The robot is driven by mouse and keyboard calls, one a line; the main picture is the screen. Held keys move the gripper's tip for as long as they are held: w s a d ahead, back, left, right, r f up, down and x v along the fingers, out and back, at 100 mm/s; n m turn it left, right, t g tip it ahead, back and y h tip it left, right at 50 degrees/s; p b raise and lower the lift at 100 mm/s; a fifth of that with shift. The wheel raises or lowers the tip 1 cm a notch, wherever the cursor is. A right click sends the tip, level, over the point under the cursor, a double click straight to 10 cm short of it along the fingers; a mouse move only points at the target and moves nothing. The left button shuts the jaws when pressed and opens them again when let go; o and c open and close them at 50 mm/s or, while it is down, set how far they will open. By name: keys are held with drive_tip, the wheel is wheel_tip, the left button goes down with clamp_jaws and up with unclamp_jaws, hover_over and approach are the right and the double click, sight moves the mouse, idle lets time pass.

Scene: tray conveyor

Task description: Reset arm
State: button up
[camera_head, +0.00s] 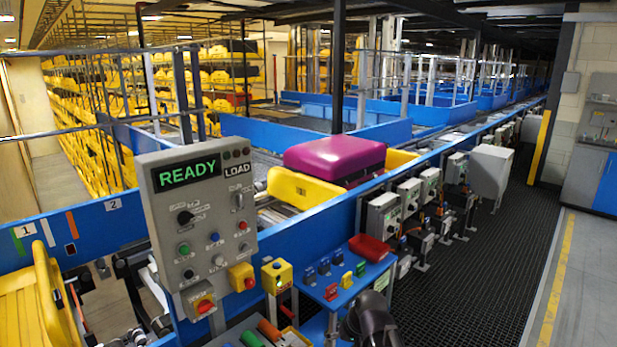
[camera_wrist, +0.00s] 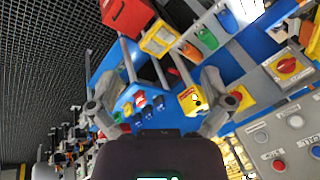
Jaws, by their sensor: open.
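In the wrist view my gripper (camera_wrist: 154,92) is open. Its two grey fingers are spread wide with nothing between them. Behind the fingers are a blue shelf with small coloured parts and a yellow button box (camera_wrist: 193,100); the gap to them is hard to judge. In the head view a dark part of my arm shows at the bottom edge, in front of the blue shelf (camera_head: 343,286). The fingers cannot be made out clearly there.
A grey control panel (camera_head: 201,240) reading READY and LOAD stands left of the shelf. A magenta suitcase (camera_head: 334,158) lies in a yellow tray (camera_head: 305,189) on the conveyor behind. A red bin (camera_head: 369,249) sits on the shelf. Black matting (camera_head: 480,270) at right looks clear.

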drive_tip(key=s+d+f+g+h+b, duration=0.1)
drive_tip(key=s+d+f+g+h, duration=0.1)
drive_tip(key=s+d, duration=0.5)
drive_tip(key=shift+s+d+f+h+b, duration=0.15)
drive_tip(key=shift+d+f+h+b, duration=0.2)
drive_tip(key=shift+d+f+h, duration=0.45)
